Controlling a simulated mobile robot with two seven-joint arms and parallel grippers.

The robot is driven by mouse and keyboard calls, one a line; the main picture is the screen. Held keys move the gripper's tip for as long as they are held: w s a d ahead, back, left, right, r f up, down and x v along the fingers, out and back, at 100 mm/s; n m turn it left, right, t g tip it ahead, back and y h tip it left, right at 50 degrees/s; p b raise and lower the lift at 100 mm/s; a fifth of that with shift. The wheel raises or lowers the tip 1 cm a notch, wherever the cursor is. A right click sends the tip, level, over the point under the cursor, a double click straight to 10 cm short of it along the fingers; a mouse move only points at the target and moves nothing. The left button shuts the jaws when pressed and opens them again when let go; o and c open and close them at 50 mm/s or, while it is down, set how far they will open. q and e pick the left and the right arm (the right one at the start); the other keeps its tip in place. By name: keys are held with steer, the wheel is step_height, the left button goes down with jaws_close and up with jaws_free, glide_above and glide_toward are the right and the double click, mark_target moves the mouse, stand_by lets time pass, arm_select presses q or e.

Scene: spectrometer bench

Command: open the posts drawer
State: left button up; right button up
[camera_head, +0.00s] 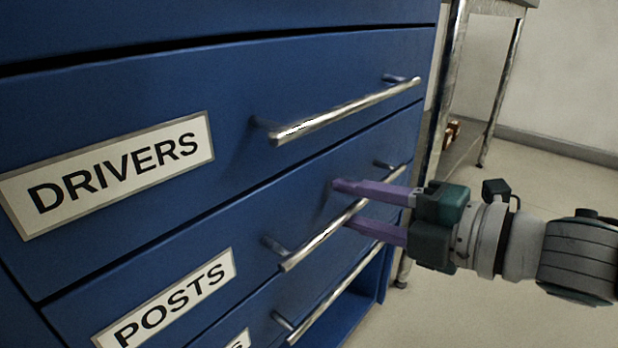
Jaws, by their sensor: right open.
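The posts drawer (190,262) is a blue drawer front with a white label (170,298) reading POSTS, below the DRIVERS drawer. It looks shut, flush with the cabinet. Its silver bar handle (318,248) runs across its right part. My right gripper (342,205) comes in from the right with its two purple fingers apart. One finger is above the posts handle and the other is below it, so the bar passes between them. I cannot tell whether the fingers touch the bar. My left gripper is not in view.
The DRIVERS drawer (232,125) with its own silver handle (345,112) sits just above. Another drawer handle (335,292) lies close below, near an open blue part at the bottom. A metal-legged table (500,95) stands behind at right. The floor (500,320) at right is clear.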

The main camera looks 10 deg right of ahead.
jaws_close()
stand_by(1.4)
